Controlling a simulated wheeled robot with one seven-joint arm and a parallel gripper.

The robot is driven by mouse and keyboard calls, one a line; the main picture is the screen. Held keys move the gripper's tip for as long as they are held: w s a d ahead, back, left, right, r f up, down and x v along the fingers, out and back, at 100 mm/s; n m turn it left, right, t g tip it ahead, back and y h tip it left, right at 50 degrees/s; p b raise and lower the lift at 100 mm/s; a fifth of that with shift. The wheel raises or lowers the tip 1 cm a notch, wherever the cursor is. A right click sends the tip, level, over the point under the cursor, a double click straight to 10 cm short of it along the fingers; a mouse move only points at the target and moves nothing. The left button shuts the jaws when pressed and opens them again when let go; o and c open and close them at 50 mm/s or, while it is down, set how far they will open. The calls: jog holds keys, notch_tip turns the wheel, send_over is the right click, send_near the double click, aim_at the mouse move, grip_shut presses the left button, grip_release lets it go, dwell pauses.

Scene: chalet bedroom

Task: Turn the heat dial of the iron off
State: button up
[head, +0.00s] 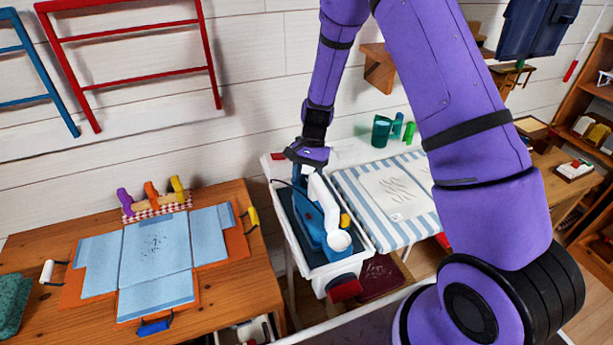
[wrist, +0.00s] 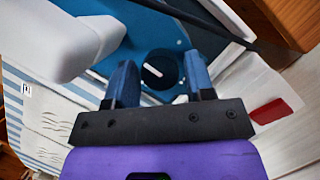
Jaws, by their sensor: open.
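The iron (head: 311,215) is blue with a white handle and sits in a white tray (head: 370,252) beside the striped board. In the wrist view, its blue body surrounds a round black dial (wrist: 160,72) with a short, slanted white mark. The white part at upper left (wrist: 75,38) looks like the iron's handle. My gripper (wrist: 160,78) is open, with one blue finger on each side of the dial in the picture. I cannot tell whether the fingers touch it. In the head view, my gripper (head: 303,172) is over the iron's far end, and the dial is hidden.
A blue-and-white striped ironing board (head: 350,200) with papers adjoins the tray on the right. A wooden table (head: 245,292) with a light-blue folded cloth (head: 158,248) stands left. Green cups (head: 382,130) stand behind the board. A dark cord crosses the wrist view.

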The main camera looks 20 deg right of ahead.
jog(key=c, duration=0.6)
jog(key=shift+c, duration=0.2)
jog(key=shift+n, duration=0.4)
jog(key=n+g+h, duration=0.1)
jog(key=n, duration=0.2)
jog(key=n+h, duration=0.2)
jog(key=n, duration=0.2)
jog(key=shift+a+n, duration=0.15)
jog(key=shift+n, duration=0.15)
jog(key=n+h, duration=0.1)
jog(key=n, duration=0.2)
jog(key=n+h, duration=0.1)
jog(key=n, duration=0.2)
jog(key=shift+a, duration=0.1)
jog(key=n+h, duration=0.1)
jog(key=n, duration=0.2)
jog(key=n+t+h, duration=0.1)
jog(key=n, duration=0.1)
jog(key=shift+n+t, duration=0.3)
jog(key=shift+n, duration=0.1)
